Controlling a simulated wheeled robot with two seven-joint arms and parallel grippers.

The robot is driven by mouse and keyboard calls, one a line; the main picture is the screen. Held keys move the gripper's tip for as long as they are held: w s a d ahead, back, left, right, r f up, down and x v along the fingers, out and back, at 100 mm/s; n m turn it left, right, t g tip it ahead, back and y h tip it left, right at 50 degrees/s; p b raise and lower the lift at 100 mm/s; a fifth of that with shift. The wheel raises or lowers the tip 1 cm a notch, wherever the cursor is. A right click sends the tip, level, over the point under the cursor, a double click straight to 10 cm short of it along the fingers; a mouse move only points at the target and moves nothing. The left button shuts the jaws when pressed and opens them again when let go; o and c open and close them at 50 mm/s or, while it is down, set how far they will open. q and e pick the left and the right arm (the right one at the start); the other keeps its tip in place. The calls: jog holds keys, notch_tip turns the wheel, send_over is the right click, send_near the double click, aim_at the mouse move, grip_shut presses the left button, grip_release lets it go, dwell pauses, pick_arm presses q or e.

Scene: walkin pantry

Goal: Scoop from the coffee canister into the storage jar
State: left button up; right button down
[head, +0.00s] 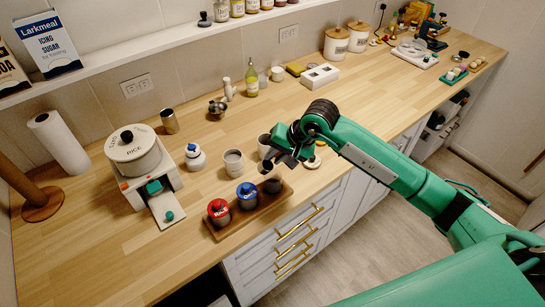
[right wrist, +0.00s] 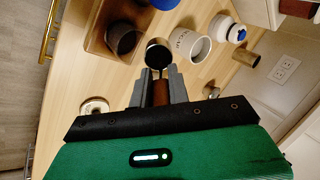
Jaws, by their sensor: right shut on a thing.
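My right gripper (head: 278,157) is over the counter's front part, just behind a wooden tray (head: 262,207). In the right wrist view it is shut on the brown handle of a scoop (right wrist: 158,53) with a dark, round metal bowl. An open dark canister (head: 272,185) stands at the tray's right end; it also shows in the right wrist view (right wrist: 124,40), to the left of the scoop. A red-lidded canister (head: 219,212) and a blue-lidded canister (head: 247,194) share the tray. I cannot read which holds coffee. My left gripper is out of view.
A white mug-like jar (right wrist: 188,46) with lettering stands close beside the scoop. A grey-white cup (head: 233,162) is behind the tray. A round lid (right wrist: 95,107) lies on the counter. The counter's middle is mostly clear.

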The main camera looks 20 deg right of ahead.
jog(key=t+y+b, duration=0.1)
jog(key=b, duration=0.2)
jog(key=s+d+f+t+y+b, duration=0.1)
jog(key=b, duration=0.3)
jog(key=f+t+y+b, duration=0.1)
jog(key=y+b, duration=0.1)
jog(key=b, duration=0.2)
jog(key=shift+s+d, duration=0.15)
jog(key=shift+d, duration=0.15)
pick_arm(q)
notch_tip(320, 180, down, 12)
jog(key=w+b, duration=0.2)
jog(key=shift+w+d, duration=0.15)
pick_arm(e)
jog(key=shift+f+t+y, duration=0.1)
jog(key=shift+t+y, duration=0.2)
jog(key=shift+t, duration=0.1)
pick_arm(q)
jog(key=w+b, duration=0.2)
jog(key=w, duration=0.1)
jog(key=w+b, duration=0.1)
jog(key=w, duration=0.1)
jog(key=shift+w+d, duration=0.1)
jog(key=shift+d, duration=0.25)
pick_arm(e)
jog(key=shift+s+d+f+t+y, duration=0.2)
jog(key=shift+t+y, duration=0.1)
jog(key=shift+y, duration=0.1)
